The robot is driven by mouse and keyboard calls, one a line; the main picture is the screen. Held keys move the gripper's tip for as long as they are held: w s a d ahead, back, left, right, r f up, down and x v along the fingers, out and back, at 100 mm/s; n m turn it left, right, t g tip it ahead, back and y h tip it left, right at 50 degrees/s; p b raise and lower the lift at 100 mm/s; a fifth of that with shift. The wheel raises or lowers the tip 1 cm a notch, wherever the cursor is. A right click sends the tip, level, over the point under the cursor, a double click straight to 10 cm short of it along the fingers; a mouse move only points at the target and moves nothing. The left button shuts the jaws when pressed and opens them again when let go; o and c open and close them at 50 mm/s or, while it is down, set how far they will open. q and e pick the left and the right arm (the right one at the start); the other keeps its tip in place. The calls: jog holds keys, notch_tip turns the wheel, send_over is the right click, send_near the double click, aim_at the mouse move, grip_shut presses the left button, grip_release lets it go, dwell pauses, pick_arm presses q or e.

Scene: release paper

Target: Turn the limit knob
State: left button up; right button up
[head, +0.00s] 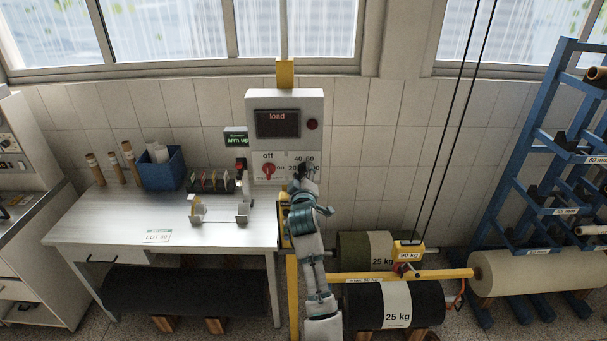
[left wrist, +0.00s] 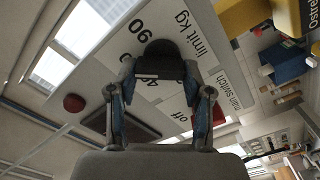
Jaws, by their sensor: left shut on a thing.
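The limit knob (left wrist: 165,60) is a dark round knob on the light grey control box, beside the words "limit kg" in the left wrist view. My left gripper (left wrist: 160,78) is shut on it, one finger on each side. In the head view my left gripper (head: 303,172) is at the lower right of the control box (head: 259,104) and hides the knob. Scale numbers, among them 40 and 60, show above the gripper there. The knob's pointer cannot be made out. My right gripper is in neither view.
A red main switch (head: 268,172) sits left of the gripper, below "off". A display reading "load" (head: 277,123) and a red lamp (head: 312,124) are above. A table (head: 100,222) with small holders stands left. Fabric rolls and a yellow beam (head: 430,276) lie right.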

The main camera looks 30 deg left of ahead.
pick_arm(q)
jog(key=shift+d+f+n, duration=0.1)
jog(key=shift+f+n, duration=0.35)
jog(key=shift+n, duration=0.35)
jog(key=shift+f, duration=0.1)
jog(key=o, duration=1.1)
jog(key=shift+c, duration=0.2)
jog(key=shift+o, duration=0.5)
jog(key=shift+w+r, duration=0.2)
jog(key=shift+s+d+r, duration=0.1)
jog(key=shift+s+d, duration=0.05)
jog(key=shift+s, duration=0.15)
jog(key=v, duration=1.1)
